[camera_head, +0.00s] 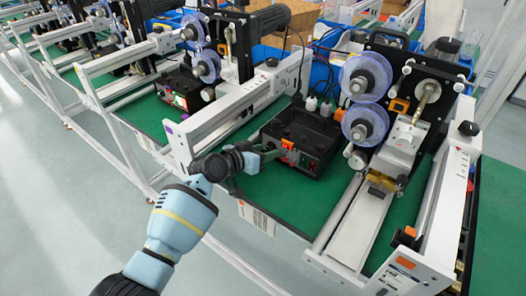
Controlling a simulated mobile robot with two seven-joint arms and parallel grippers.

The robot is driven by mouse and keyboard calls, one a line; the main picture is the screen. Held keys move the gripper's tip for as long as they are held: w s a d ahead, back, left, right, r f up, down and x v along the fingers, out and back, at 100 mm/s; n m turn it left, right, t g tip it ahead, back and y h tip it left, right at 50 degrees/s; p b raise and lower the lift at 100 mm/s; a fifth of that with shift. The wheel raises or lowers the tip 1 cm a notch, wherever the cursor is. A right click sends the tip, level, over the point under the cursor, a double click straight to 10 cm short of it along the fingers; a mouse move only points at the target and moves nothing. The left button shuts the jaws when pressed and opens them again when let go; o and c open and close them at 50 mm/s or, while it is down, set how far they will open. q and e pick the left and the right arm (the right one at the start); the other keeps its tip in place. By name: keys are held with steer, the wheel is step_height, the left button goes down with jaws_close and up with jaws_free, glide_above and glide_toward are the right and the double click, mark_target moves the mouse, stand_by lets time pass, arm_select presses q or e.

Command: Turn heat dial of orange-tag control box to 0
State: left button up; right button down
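A black control box (318,133) stands on the green top of the nearest machine, with an orange-red part (287,144) on its front panel. My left gripper (279,152) is at the left part of that front panel, its fingers pointing right at it. I cannot tell whether the fingers touch a dial or how far apart they are. The heat dial and its setting are too small or hidden behind the fingers to make out. My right gripper is not in view.
A second control box (182,92) sits on the machine farther left. Blue-purple rollers (366,76) stand behind and right of the near box. White rails (232,112) flank the green surface (290,198), which is free in front of the box. A grey floor (60,200) lies at left.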

mark_target(273, 139)
arm_select(q)
steer(key=shift+r, duration=0.15)
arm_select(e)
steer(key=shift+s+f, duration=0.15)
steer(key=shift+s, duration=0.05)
arm_select(q)
steer(key=shift+r, duration=0.3)
step_height(273, 139, up, 3)
steer(key=shift+f, duration=0.15)
steer(key=s+r+p, duration=0.1)
steer(key=s+p, duration=0.1)
steer(key=s, duration=1.4)
steer(key=shift+r, duration=0.2)
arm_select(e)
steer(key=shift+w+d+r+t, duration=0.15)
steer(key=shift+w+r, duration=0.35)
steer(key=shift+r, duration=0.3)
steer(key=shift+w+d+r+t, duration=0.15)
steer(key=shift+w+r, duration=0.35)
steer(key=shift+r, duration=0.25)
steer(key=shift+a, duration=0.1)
